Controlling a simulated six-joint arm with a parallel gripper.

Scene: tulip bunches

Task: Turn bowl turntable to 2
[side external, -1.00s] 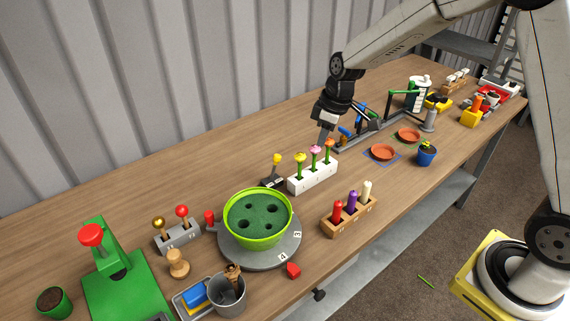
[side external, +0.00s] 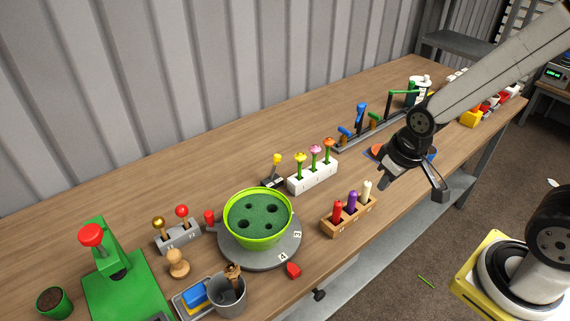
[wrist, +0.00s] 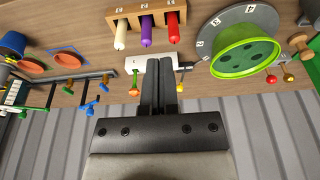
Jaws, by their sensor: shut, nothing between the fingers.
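The bowl turntable (side external: 270,257) is a grey disc at the left middle of the table, carrying a green bowl (side external: 258,240) with several dark holes. Labels 3 and 4 show on its right front rim. A red wedge (side external: 292,270) lies on the table just off the rim, nearest the 4. A red knob (side external: 209,217) stands at the disc's left edge. The disc (wrist: 240,15) and bowl (wrist: 245,62) also show upper right in the wrist view. My gripper (side external: 383,183) is shut and empty, well right of the turntable, above the table's front part. Its fingers (wrist: 158,68) are together in the wrist view.
A wooden rack (side external: 350,217) with red, purple and white pegs and a white flower block (side external: 313,178) stand between my gripper and the turntable. A grey cup (side external: 227,298) stands in front of the disc, a two-lever box (side external: 178,237) to its left.

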